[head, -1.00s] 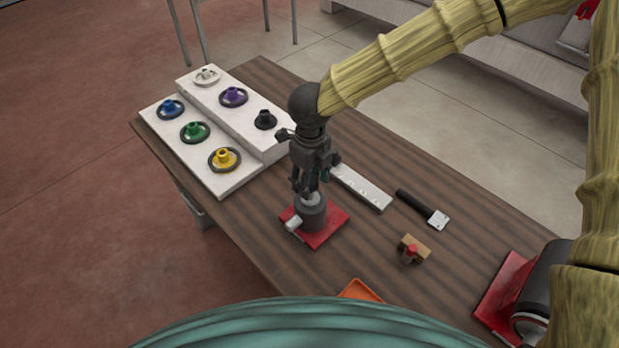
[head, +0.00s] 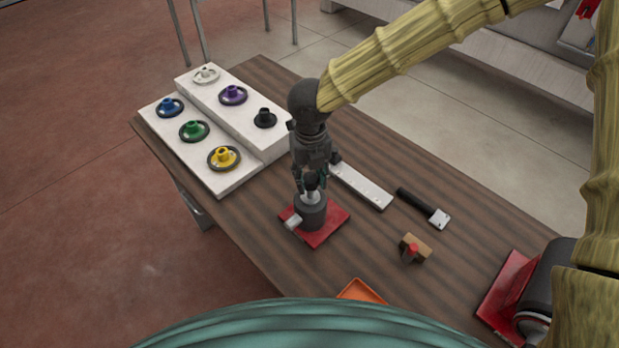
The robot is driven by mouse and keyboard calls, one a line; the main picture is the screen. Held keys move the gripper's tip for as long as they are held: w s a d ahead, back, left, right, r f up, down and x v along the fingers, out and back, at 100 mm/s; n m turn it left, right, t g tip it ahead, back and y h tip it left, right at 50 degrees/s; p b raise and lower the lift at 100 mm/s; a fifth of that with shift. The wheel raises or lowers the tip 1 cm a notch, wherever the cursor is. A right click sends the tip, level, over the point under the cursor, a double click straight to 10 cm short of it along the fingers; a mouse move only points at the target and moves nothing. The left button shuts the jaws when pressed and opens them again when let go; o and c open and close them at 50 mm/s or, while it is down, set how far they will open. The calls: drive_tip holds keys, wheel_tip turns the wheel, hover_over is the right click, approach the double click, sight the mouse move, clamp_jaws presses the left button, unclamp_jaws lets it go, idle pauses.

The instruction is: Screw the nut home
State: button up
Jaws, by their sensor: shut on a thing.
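A dark grey cylindrical fixture (head: 312,216) stands upright on a red base plate (head: 329,230), with a pale stub (head: 293,222) at its lower left side. My gripper (head: 312,193) points straight down over the fixture's top. Its fingers are shut on a small light piece at the top centre, which I take to be the nut. The fingers hide most of it, so its thread and how far it sits down cannot be seen.
A white two-level stand (head: 232,181) holds several coloured flanged pieces at the back left. A white bar (head: 363,188), a black-handled tool (head: 423,208), a wooden block with a red peg (head: 413,250) and an orange tray (head: 360,291) lie nearby. A dark machine (head: 537,298) stands at right.

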drive_tip(key=m+b, duration=0.1)
drive_tip(key=m, duration=0.2)
drive_tip(key=shift+f+m, duration=0.1)
drive_tip(key=shift+m, duration=0.3)
drive_tip(key=m+b, duration=0.1)
drive_tip(key=m, duration=0.2)
drive_tip(key=shift+m, duration=0.4)
drive_tip(key=o, duration=1.2)
drive_tip(key=shift+r, duration=0.2)
wheel_tip(320, 180, up, 4)
drive_tip(key=p, duration=0.3)
drive_tip(key=shift+r+p, duration=0.1)
drive_tip(key=shift+p, duration=0.25)
drive_tip(key=shift+r, duration=0.8)
